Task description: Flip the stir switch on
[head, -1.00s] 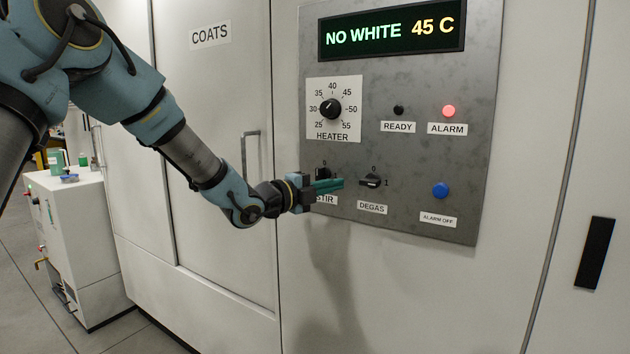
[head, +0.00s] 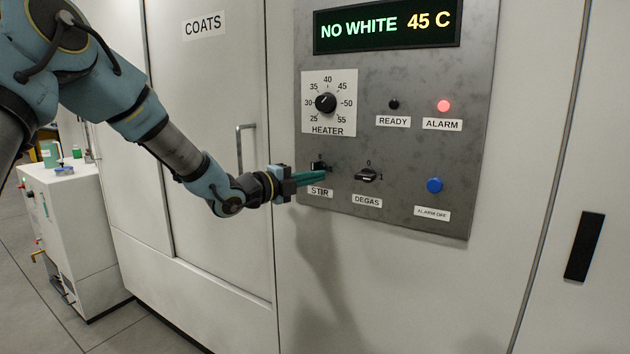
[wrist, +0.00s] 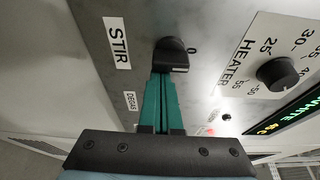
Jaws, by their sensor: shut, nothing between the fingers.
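The stir switch (head: 319,166) is a black rotary knob above the STIR label (head: 320,192) on the grey metal panel. In the wrist view the knob (wrist: 171,55) stands just past my fingertips, beside the printed 0. My gripper (head: 322,176) has teal fingers, shut and empty, pointing at the panel by the switch. In the wrist view the closed fingers (wrist: 161,76) reach the near edge of the knob and partly cover it. I cannot tell whether they touch it.
The degas switch (head: 368,175) is just right of my fingertips. The heater dial (head: 326,103) is above. A blue alarm-off button (head: 434,185) and a lit red alarm lamp (head: 443,106) are farther right. The display (head: 388,27) reads NO WHITE 45 C. A door handle (head: 240,148) is left of my gripper.

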